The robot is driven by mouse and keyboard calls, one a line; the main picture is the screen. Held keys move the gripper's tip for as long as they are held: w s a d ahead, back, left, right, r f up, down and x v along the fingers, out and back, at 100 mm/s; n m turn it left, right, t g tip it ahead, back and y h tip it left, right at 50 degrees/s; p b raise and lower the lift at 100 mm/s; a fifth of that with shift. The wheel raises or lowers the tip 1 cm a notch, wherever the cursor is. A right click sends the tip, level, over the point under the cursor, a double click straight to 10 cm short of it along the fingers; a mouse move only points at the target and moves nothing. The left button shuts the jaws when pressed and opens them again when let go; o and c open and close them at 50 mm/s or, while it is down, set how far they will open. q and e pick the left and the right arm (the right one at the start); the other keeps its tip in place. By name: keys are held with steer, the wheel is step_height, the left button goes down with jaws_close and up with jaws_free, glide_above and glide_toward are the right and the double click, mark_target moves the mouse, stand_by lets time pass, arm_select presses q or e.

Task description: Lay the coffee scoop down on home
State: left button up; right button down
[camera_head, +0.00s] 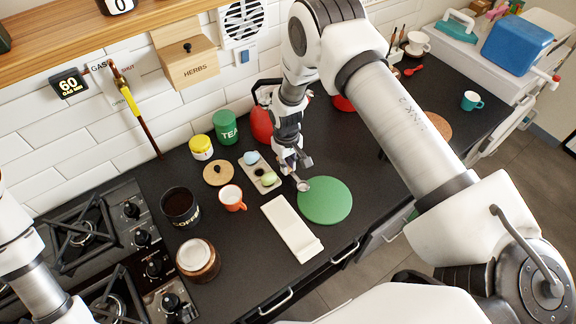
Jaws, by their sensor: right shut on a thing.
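My right gripper (291,165) is shut on the coffee scoop, above the dark counter between the egg tray and the green round mat. The scoop's small metal bowl (303,185) shows just below the fingers, by the left edge of the green round mat (326,201). The fingers hide most of the scoop's handle. No place marked "home" can be read in this view. My left arm shows at the left edge, but its gripper is out of view.
A white rectangular tray (291,228) lies left of the mat. A green TEA canister (226,127) and red kettle (262,124) stand behind.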

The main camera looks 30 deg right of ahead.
arm_select(q)
steer(key=shift+w+d+f, duration=0.1)
steer(key=shift+w, duration=0.15)
arm_select(e)
steer(key=shift+w+d+f, duration=0.1)
steer(key=shift+w+f, duration=0.1)
arm_select(q)
steer(key=shift+s+f+b, duration=0.2)
steer(key=shift+f+b, duration=0.2)
steer(key=shift+b, duration=0.2)
arm_select(e)
steer(key=shift+s+f, duration=0.15)
steer(key=shift+f, duration=0.25)
arm_select(q)
steer(key=shift+w, duration=0.1)
arm_select(e)
steer(key=c, duration=1.2)
jaws_free()
steer(key=shift+o, duration=0.2)
arm_select(q)
steer(key=shift+r, duration=0.15)
arm_select(e)
steer(key=shift+r, duration=0.15)
arm_select(q)
step_height(320, 180, up, 8)
steer(key=p, duration=0.8)
arm_select(e)
step_height(320, 180, up, 13)
steer(key=shift+w, duration=0.25)
